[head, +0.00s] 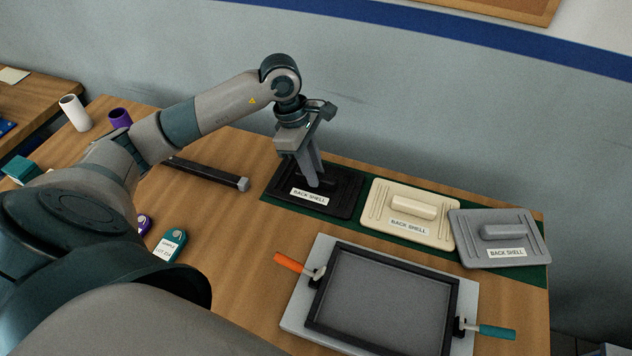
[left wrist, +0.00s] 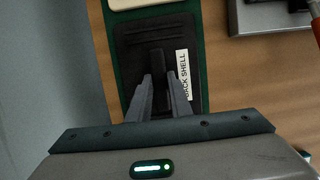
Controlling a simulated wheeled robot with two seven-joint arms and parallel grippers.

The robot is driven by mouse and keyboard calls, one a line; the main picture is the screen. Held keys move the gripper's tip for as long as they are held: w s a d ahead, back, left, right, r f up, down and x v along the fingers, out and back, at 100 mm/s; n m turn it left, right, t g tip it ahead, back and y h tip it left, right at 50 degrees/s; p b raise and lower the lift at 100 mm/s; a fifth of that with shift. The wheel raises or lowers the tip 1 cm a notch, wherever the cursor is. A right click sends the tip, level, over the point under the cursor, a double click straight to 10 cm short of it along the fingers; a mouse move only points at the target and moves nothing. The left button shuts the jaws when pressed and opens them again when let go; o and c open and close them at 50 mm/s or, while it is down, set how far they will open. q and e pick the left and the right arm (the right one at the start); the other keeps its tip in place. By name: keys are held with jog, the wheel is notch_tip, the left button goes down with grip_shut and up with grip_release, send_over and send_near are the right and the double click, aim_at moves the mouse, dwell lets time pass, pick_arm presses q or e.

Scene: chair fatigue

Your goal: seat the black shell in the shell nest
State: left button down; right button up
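The black shell (head: 340,190), a flat ribbed panel with a raised handle and a BACK SHELL label, lies at the left of the green mat; it also shows in the left wrist view (left wrist: 140,52). My left gripper (head: 314,184) points down over it. In the left wrist view its two fingers (left wrist: 161,84) stand apart on either side of the handle; whether they press on it is unclear. The likely shell nest is a black-rimmed frame (head: 313,310) on a light plate at front right, with a bare grey floor. My right gripper is not in view.
A cream shell (head: 380,207) and a grey shell (head: 470,228) lie right of the black one. The nest plate carries an orange-handled clamp (head: 290,263) and a teal-handled clamp (head: 495,331). A dark bar (head: 205,173) lies to the left. Bare wood separates mat and nest.

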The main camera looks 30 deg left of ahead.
aim_at(324, 176)
pick_arm(q)
jog(key=shift+r, duration=0.15)
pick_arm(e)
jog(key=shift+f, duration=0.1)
